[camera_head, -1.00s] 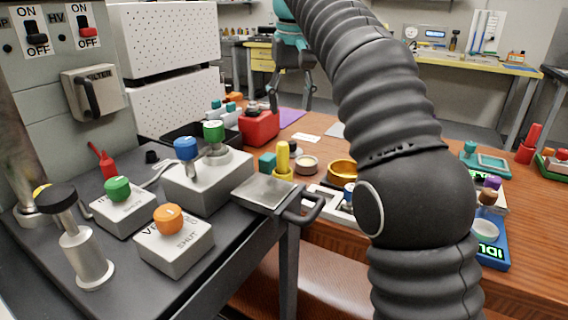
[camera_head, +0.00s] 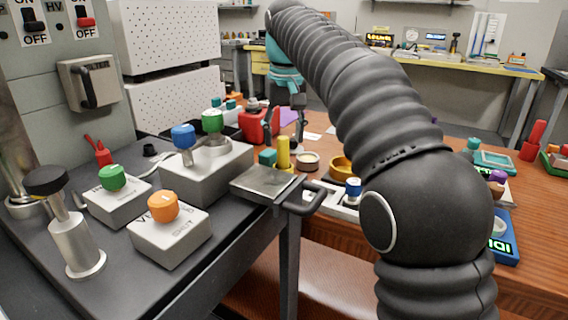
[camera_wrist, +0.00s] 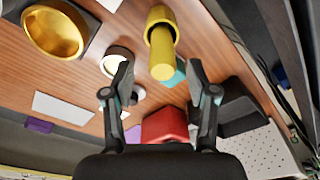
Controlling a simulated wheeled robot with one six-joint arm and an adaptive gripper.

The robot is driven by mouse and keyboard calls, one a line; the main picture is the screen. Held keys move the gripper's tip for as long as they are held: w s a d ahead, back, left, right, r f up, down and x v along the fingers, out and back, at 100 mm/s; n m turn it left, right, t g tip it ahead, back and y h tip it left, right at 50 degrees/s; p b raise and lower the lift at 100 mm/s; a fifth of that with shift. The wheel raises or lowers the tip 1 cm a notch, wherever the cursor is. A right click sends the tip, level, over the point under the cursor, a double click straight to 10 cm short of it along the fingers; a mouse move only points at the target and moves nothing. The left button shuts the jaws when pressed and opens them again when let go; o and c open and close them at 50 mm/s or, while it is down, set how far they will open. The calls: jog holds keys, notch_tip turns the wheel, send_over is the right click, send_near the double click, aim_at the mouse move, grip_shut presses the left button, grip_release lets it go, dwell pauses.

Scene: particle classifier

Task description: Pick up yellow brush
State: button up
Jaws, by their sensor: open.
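The yellow brush (camera_head: 283,152) stands upright on the wooden table, just beyond the dark machine bench. In the wrist view the yellow brush (camera_wrist: 162,55) points its handle end toward the camera, in front of the fingertips and roughly centred between them. My gripper (camera_head: 286,136) is open and empty, pointing down close to the brush top in the head view. In the wrist view my gripper (camera_wrist: 160,78) has its fingers spread wide, with the brush not gripped. Whether a finger touches the brush cannot be told.
A red box (camera_head: 259,126) and a teal block (camera_head: 267,157) are close to the brush. A round pale dish (camera_head: 308,160) and a gold bowl (camera_head: 341,167) lie to its right. The metal plate with a handle (camera_head: 265,184) is in front.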

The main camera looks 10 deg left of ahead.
aim_at(283, 153)
jog(key=f, duration=0.1)
jog(key=f+b, duration=0.1)
jog(key=f, duration=0.2)
jog(key=shift+s, duration=0.25)
jog(key=shift+w+a+f+b, duration=0.1)
jog(key=shift+f+b, duration=0.2)
jog(key=shift+f, duration=0.15)
grip_shut()
